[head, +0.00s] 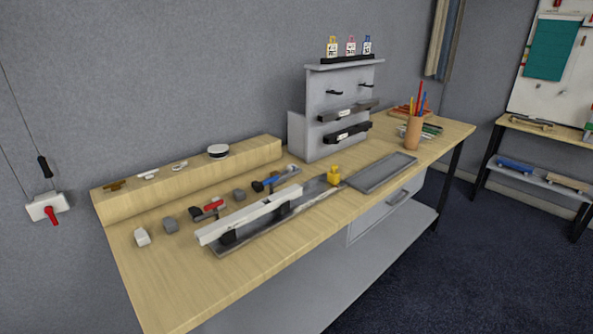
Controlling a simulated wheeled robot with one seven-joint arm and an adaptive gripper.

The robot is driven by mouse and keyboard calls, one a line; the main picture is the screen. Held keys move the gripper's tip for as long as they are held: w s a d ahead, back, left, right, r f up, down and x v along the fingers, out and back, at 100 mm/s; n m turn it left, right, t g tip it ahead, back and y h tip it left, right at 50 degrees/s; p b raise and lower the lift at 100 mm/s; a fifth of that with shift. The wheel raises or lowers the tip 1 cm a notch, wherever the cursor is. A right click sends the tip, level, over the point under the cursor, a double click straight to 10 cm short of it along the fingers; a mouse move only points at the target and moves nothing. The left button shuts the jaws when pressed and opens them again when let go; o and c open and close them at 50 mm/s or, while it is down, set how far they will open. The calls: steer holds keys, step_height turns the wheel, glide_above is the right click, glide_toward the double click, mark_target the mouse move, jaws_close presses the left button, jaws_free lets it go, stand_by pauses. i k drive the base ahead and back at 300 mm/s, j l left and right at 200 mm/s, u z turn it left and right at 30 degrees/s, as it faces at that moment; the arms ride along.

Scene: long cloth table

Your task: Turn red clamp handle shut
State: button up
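A small clamp (200,213) with a red handle (213,205) sits on the wooden table, behind the left part of a long white bar (250,214). The handle looks roughly level, but it is too small to tell how far it is turned or whether the clamp grips anything. A similar clamp with a blue handle (271,182) stands farther right along the bar. The bar rests on dark supports over a long grey tray (310,190). My gripper is not in view.
A raised wooden ledge (190,181) runs behind, bearing small parts. A yellow piece (334,175), an empty tray (381,172) and a grey rack (335,110) stand right. A wall box (44,207) has another red lever.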

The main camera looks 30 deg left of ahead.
mark_target(213, 206)
steer(key=u, duration=1.8)
